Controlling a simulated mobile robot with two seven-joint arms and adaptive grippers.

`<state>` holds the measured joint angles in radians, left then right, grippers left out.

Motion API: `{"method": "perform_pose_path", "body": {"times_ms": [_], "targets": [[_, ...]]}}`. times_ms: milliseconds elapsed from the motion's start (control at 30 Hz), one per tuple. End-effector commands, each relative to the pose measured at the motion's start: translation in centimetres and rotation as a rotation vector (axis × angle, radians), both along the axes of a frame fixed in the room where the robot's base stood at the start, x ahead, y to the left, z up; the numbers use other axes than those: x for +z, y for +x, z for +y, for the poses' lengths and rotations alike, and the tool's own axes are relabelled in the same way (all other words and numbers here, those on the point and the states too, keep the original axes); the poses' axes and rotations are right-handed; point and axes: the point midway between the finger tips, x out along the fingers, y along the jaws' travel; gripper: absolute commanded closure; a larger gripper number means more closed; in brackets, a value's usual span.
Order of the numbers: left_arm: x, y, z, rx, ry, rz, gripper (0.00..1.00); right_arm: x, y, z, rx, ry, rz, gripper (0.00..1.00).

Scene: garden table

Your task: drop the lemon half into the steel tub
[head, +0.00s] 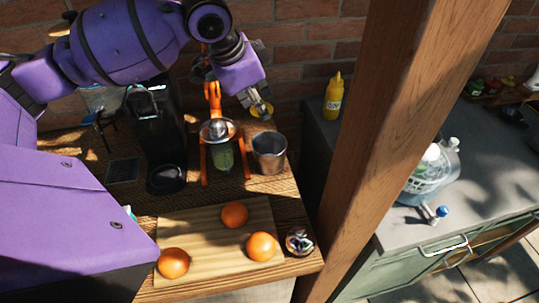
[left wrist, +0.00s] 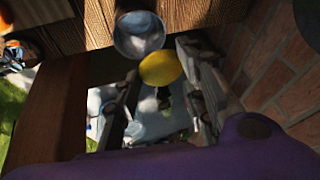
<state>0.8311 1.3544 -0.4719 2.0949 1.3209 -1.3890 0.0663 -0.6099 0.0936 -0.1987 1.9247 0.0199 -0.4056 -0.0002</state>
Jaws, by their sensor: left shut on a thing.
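My left gripper (head: 256,101) is shut on the yellow lemon half (head: 262,110), above and just behind the steel tub in the head view. The left wrist view shows the lemon half (left wrist: 161,68) between the fingers of my left gripper (left wrist: 158,65). The steel tub (head: 269,158) stands upright on the wooden table to the right of the orange press. Its round opening faces up, and the tub (left wrist: 138,48) is beyond the lemon half in the left wrist view. The lemon half is apart from the tub. My right gripper is not in view.
An orange citrus press (head: 205,160) stands close left of the tub, with a black machine (head: 155,130) further left. In front lies a cutting board (head: 200,238) with three oranges (head: 235,214). A wooden post (head: 375,130) rises on the right; a brick wall is behind.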

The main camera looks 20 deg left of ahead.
Motion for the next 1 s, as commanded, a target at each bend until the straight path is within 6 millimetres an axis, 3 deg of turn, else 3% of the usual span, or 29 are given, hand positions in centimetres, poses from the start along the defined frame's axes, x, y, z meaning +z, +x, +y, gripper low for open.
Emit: {"method": "perform_pose_path", "body": {"times_ms": [400,767,800,967,1000], "targets": [[-5.5,-0.1,0.0,-0.001,0.001,0.013,0.92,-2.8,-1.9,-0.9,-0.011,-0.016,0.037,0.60],[-5.5,0.0,0.0,-0.002,0.001,0.000,0.92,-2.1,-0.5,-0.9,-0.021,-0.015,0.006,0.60],[-5.5,0.0,0.0,-0.002,0.001,0.000,0.61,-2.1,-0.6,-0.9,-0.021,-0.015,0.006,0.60],[-5.5,0.0,0.0,-0.002,0.000,0.000,0.41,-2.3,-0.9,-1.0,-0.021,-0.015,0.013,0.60],[-5.5,0.0,0.0,-0.002,0.001,0.001,0.41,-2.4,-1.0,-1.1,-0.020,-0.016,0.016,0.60]]}}
